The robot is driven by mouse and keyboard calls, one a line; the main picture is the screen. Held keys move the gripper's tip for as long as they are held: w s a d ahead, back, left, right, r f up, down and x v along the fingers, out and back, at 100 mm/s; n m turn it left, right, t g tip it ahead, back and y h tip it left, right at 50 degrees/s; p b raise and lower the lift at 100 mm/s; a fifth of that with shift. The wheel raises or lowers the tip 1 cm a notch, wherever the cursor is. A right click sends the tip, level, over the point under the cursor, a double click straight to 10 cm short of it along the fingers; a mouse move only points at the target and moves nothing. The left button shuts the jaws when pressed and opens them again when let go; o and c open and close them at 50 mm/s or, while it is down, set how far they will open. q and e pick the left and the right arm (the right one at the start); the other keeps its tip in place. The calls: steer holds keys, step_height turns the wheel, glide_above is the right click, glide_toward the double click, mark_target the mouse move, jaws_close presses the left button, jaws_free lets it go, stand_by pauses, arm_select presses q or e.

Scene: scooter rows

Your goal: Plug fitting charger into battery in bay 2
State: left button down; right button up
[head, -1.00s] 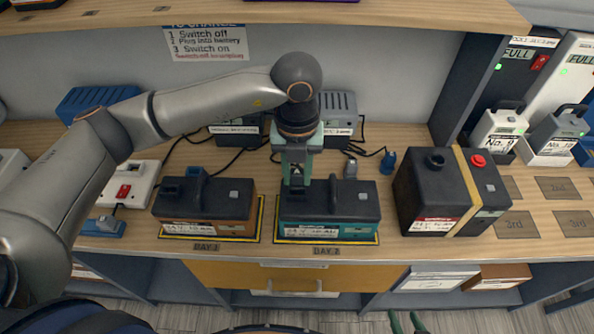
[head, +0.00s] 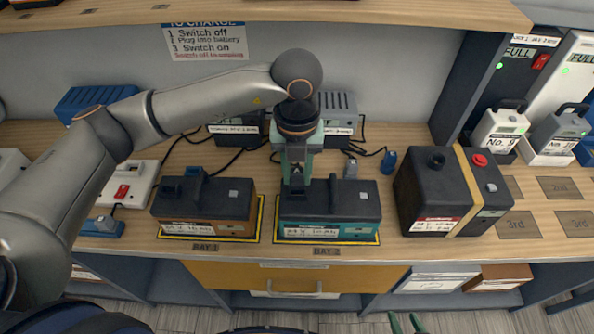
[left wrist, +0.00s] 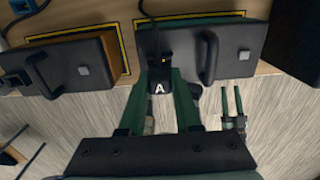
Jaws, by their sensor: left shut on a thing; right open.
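The bay 2 battery (head: 345,205) is dark on top with a teal front and a carry handle, and sits on a yellow-edged mat marked BAY 2. It also shows in the left wrist view (left wrist: 232,58). My left gripper (head: 295,185) is at the left end of its top, pointing down. It is shut on a black plug marked A (left wrist: 160,84), with a cable running from it. The plug is at the battery's left end; the battery's socket is hidden, and I cannot tell whether the plug is seated. My right gripper (head: 406,322) is open and empty, low in front of the bench.
The bay 1 battery (head: 220,200) stands close on the left. A large taped battery (head: 430,190) stands to the right. Behind are chargers, including a grey one (head: 338,103), loose cables, a grey plug (head: 350,168) and a blue plug (head: 389,161). A red-switched white box (head: 125,190) is left.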

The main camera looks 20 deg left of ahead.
arm_select(q)
steer(key=shift+f+b, duration=0.9)
steer(key=shift+f, duration=0.1)
steer(key=c, duration=0.5)
jaws_free()
step_height(320, 180, up, 13)
steer(key=shift+f, duration=0.2)
steer(key=shift+s, duration=0.1)
stand_by(0.6)
